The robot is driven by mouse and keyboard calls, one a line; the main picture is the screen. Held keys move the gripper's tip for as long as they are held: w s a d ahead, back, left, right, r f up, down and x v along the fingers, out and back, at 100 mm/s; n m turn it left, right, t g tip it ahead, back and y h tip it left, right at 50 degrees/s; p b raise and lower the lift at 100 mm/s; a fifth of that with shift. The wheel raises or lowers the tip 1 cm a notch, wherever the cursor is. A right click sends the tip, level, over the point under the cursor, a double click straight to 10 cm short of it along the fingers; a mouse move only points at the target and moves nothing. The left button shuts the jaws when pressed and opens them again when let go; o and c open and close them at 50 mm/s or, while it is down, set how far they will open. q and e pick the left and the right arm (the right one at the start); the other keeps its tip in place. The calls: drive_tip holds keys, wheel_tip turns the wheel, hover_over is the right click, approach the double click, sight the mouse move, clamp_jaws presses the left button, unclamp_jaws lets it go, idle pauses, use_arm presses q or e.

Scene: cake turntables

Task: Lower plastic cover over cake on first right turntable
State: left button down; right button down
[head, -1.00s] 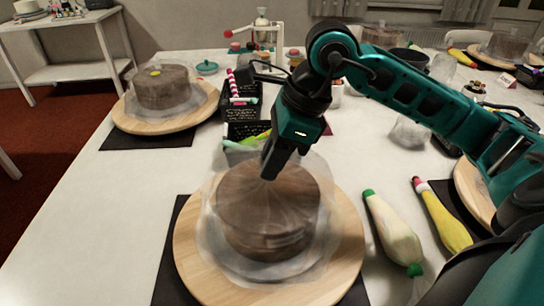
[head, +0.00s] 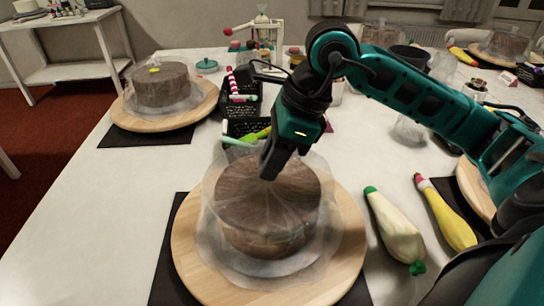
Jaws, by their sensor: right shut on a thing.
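A brown cake (head: 262,235) stands on a round wooden turntable (head: 345,250) at the front middle. A clear plastic cover (head: 215,215) hangs around the cake, its skirt spread around the cake's lower part. My right gripper (head: 268,172) is above the cake's top, pointing down, shut on the top of the plastic cover. Its fingertips hide the spot where they grip. The left gripper is not in view.
Two piping bags (head: 395,228) lie to the right of the turntable. Black baskets (head: 243,105) with coloured tools stand behind. Another covered cake (head: 160,88) sits on a turntable at the back left.

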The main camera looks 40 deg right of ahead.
drive_tip(key=shift+f, duration=0.2)
drive_tip(key=c, duration=0.9)
unclamp_jaws()
drive_tip(key=shift+o, duration=0.2)
drive_tip(key=shift+r, duration=0.15)
drive_tip(key=shift+r+p, duration=2.45)
drive_tip(key=shift+r, duration=0.95)
